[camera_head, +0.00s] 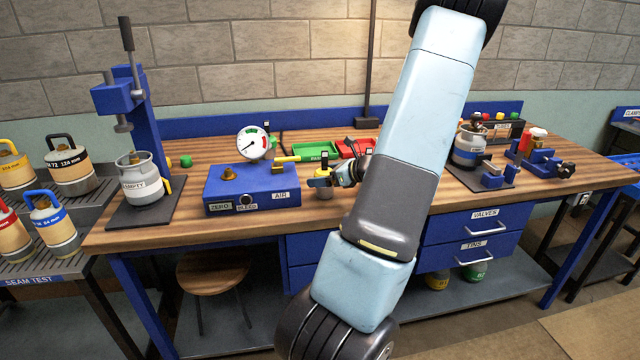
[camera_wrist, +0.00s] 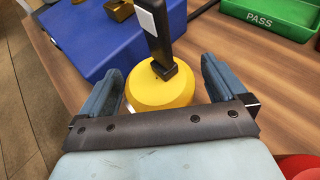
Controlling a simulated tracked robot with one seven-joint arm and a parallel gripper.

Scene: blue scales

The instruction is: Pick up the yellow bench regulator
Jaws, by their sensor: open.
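The yellow bench regulator (camera_wrist: 160,92) shows in the wrist view as a round yellow body with a black upright part (camera_wrist: 156,35) bearing a pale patch. It stands on the wooden bench beside the blue box. In the wrist view my gripper (camera_wrist: 160,70) is open, with one finger on each side of the yellow body. Narrow gaps show between the fingers and the body. The regulator's lower part is hidden.
The blue test box (camera_head: 252,187) with a gauge (camera_head: 253,143) stands close on the left. A green PASS tray (camera_head: 315,149) and a red tray (camera_head: 357,147) lie behind. A grey EMPTY canister (camera_head: 140,180) stands further left. Bare bench (camera_head: 215,157) lies behind the box.

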